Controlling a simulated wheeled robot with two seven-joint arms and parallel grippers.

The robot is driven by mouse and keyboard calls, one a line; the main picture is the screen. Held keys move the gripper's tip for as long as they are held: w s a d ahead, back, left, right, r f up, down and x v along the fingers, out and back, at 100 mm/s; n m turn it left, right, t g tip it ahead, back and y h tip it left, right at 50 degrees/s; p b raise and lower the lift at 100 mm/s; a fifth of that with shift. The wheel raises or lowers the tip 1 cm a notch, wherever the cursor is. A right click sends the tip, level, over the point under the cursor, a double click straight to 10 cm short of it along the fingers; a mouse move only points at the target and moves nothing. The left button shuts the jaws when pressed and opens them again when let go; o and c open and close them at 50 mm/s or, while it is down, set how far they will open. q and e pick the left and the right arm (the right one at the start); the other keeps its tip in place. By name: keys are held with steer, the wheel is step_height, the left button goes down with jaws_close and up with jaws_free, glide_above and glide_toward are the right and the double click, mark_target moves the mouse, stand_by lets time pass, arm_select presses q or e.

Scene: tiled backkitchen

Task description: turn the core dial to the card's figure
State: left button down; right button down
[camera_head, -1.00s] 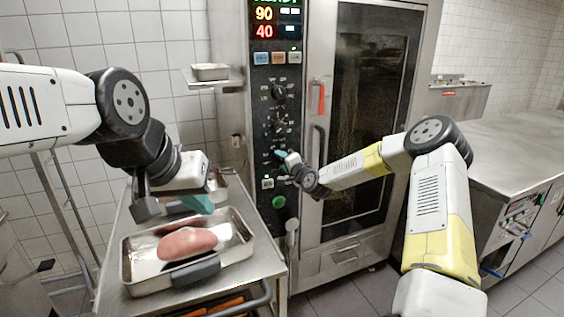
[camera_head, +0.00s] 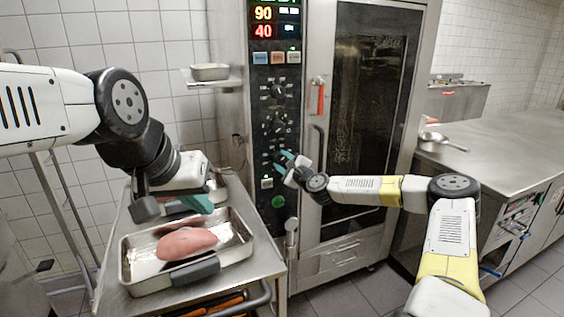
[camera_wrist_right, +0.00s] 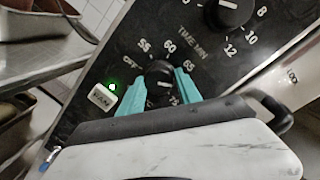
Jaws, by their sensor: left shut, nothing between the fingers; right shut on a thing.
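The core dial (camera_wrist_right: 160,78) is a dark knob low on the oven's black panel. The right wrist view shows OFF, 55, 60, 65 and 75 around it. My right gripper (camera_head: 284,160) is shut on this dial, with a teal finger on either side. A short pale mark shows on the knob, but which figure it points at is unclear. My left gripper (camera_head: 197,203) is shut and empty above the metal tray. I cannot make out a card with a figure in either view.
The time dial (camera_wrist_right: 230,8) is just above. A lit display (camera_head: 264,22) reads 90 and 40. A metal tray (camera_head: 133,281) holding a piece of meat (camera_head: 187,243) stands on a cart at left. A pan (camera_head: 440,139) lies on the counter.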

steer(key=shift+f+m, duration=0.2)
steer(key=shift+m, duration=0.8)
steer(key=c, duration=0.9)
jaws_free()
steer(key=shift+o, duration=0.2)
steer(key=shift+r, duration=0.1)
steer(key=v, duration=0.7)
steer(key=shift+s+d, duration=0.15)
steer(key=shift+s, duration=0.25)
